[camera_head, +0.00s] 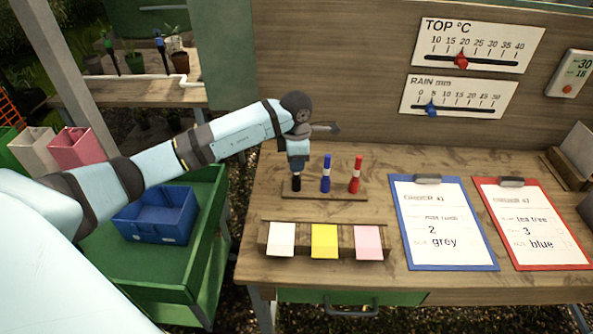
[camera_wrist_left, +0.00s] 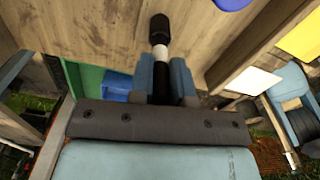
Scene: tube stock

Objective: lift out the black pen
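The black pen (camera_head: 297,183) is upright at the left end of the wooden pen stand (camera_head: 325,193), left of a blue pen (camera_head: 326,174) and a red pen (camera_head: 355,174). My left gripper (camera_head: 297,165) points down over it and hides its upper part. In the left wrist view the black pen (camera_wrist_left: 160,30), with a white band, runs between the fingers of my left gripper (camera_wrist_left: 161,75). The fingers lie against both sides of it and look shut on it. I cannot tell whether the pen's lower end is still seated.
A card rack (camera_head: 262,239) with white, yellow and pink cards stands in front of the stand. A blue clipboard (camera_head: 404,224) and a red clipboard (camera_head: 491,222) lie to the right. A blue bin (camera_head: 157,217) sits on the green cart (camera_head: 207,231) at left.

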